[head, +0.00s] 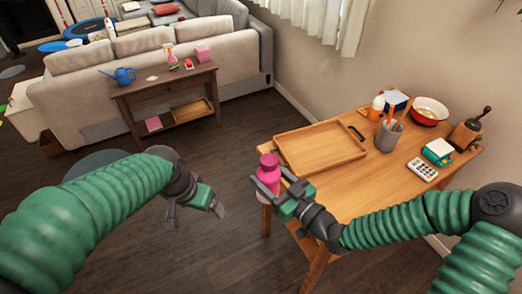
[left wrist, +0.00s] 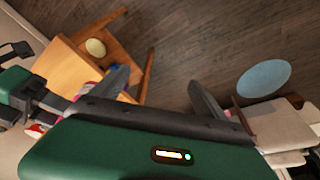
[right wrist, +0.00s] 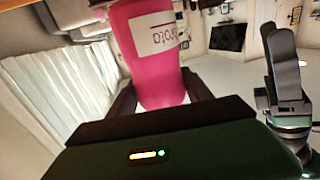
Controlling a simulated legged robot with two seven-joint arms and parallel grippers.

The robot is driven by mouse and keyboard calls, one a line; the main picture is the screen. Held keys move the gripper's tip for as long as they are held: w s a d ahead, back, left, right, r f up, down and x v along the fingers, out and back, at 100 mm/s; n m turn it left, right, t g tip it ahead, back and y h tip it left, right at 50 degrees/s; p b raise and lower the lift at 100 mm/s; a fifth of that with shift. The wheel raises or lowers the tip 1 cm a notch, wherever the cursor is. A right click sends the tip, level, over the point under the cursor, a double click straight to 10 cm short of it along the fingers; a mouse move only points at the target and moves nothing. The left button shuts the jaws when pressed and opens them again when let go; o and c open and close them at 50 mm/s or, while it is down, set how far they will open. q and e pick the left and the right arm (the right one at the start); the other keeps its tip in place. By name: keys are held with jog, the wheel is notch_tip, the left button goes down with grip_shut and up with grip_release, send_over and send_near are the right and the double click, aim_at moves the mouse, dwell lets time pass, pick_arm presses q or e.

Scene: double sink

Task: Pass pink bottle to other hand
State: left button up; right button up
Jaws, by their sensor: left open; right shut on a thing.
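The pink bottle (head: 268,174) is held in my right gripper (head: 285,187), beside the left end of the wooden table. In the right wrist view the bottle (right wrist: 155,55) stands between the fingers with its white label showing. My left gripper (head: 195,211) is open and empty, to the left of the bottle with a gap of floor between them. In the left wrist view the two fingers (left wrist: 160,95) are spread apart with nothing between them. That view also shows a small part of pink near the left finger.
The wooden table (head: 370,205) carries a wooden tray (head: 320,150), a pencil cup (head: 388,136), a calculator (head: 422,169), a red-rimmed bowl (head: 429,110) and a grinder (head: 468,132). A side table (head: 165,87) with a blue watering can (head: 122,76) stands behind. Open floor lies between my arms.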

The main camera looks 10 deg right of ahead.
pick_arm(q)
jog(key=w+d+r+m+h, duration=0.1)
jog(key=w+d+r+m, duration=0.35)
jog(key=d+r, duration=0.4)
pick_arm(e)
jog(key=shift+w, duration=0.1)
jog(key=shift+d, duration=0.15)
pick_arm(q)
jog(key=m+h, duration=0.2)
send_near(272, 167)
jog(key=w+f, duration=0.1)
jog(key=w, duration=0.1)
jog(key=shift+g, duration=0.3)
jog(key=x, duration=1.1)
jog(key=shift+w+f, duration=0.2)
jog(key=shift+f, duration=0.2)
